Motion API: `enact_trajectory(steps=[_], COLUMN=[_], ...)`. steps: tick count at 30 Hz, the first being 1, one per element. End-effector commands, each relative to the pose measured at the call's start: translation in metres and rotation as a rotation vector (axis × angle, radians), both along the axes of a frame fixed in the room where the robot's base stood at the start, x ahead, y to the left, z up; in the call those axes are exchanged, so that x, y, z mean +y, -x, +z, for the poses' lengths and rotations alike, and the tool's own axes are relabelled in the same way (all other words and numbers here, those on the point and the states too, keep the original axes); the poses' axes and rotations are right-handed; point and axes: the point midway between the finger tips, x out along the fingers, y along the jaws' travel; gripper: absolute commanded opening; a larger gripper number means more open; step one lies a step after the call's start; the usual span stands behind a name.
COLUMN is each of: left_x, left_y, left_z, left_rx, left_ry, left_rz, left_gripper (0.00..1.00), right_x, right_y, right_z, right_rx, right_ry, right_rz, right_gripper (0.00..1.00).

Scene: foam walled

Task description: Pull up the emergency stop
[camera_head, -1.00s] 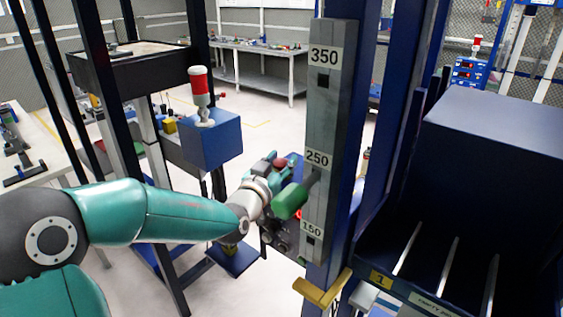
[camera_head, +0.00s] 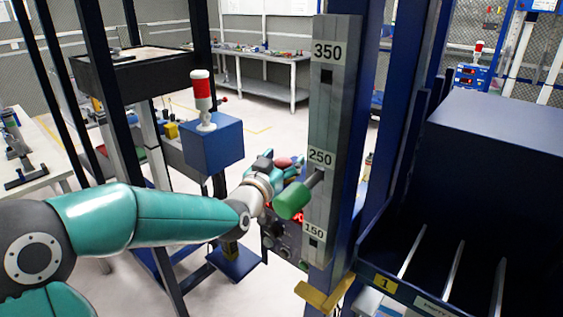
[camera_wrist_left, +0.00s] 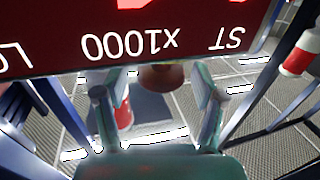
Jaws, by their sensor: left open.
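The emergency stop (camera_head: 283,162) is a dark red mushroom knob on the control box behind the post. In the left wrist view the knob (camera_wrist_left: 162,77) shows between my two fingertips, its top partly cut off by the panel's lower edge. My left gripper (camera_head: 276,166) is at the knob, with its fingers open on either side of it. In the wrist view the open left gripper (camera_wrist_left: 158,95) has a gap on both sides of the knob; I see no clear contact. My right gripper is not in view.
A green handle (camera_head: 293,200) sticks out from the grey scale post (camera_head: 335,120) close to my left gripper. A red display panel (camera_wrist_left: 150,40) with upside-down lettering fills the top of the wrist view. A blue box (camera_head: 212,145) with a red-white beacon (camera_head: 203,90) stands left.

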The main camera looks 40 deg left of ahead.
Motion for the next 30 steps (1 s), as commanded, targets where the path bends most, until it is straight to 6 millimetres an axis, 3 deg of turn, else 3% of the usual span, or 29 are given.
enact_trajectory(steps=[8, 21, 30], left_x=[-0.004, -0.019, -0.022], left_y=[0.023, 0.103, 0.117], left_z=[0.0, 0.0, -0.001], left_rx=[0.0, -0.003, 0.0], left_ry=[0.0, -0.001, 0.0], left_rz=[0.001, 0.0, -0.001], left_gripper=[0.69, 0.69, 0.69], right_x=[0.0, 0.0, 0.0], right_y=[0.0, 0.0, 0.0], right_z=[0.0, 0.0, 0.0], right_rx=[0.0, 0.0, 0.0], right_ry=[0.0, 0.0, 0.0], right_rz=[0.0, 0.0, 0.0], right_gripper=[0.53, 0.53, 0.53])
